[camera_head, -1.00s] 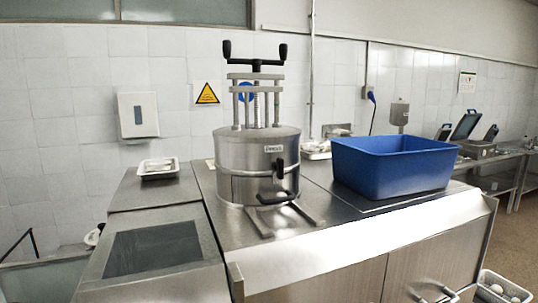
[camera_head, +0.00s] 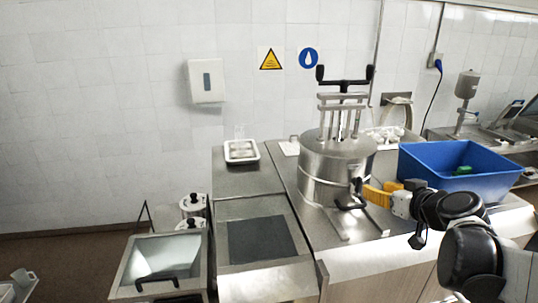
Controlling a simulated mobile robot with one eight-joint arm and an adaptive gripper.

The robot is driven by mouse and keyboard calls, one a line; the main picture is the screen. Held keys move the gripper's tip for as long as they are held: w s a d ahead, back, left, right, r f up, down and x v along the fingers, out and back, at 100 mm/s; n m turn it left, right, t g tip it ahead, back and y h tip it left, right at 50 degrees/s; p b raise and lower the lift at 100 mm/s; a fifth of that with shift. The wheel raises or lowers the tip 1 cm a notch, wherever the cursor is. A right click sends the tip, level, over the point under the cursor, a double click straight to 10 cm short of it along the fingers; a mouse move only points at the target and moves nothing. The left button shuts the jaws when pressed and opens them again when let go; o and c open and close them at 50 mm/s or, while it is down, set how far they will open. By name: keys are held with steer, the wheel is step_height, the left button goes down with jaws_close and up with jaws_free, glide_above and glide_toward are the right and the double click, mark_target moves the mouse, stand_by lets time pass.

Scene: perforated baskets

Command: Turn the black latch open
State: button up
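A round steel vessel (camera_head: 325,182) with a screw press on top stands on the steel counter. The black latch (camera_head: 356,186) is on its front right side, upright as far as I can see. A black handle (camera_head: 347,205) sticks out below it. My gripper (camera_head: 372,191), with yellow fingers, comes in from the right. Its fingertips are close to the latch and overlap its right edge in the picture. I cannot tell whether they touch it or how far apart they are.
A blue bin (camera_head: 430,160) with a green item (camera_head: 462,171) inside stands right of the vessel, behind my arm. A white tray (camera_head: 241,160) lies on the left counter. A fryer-like basin (camera_head: 160,258) and metal pots (camera_head: 193,206) are at the lower left.

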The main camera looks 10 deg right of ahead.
mark_target(361, 185)
steer(key=x, duration=0.9)
steer(key=shift+w+a+f, duration=0.1)
steer(key=shift+w+a, duration=0.05)
jaws_close()
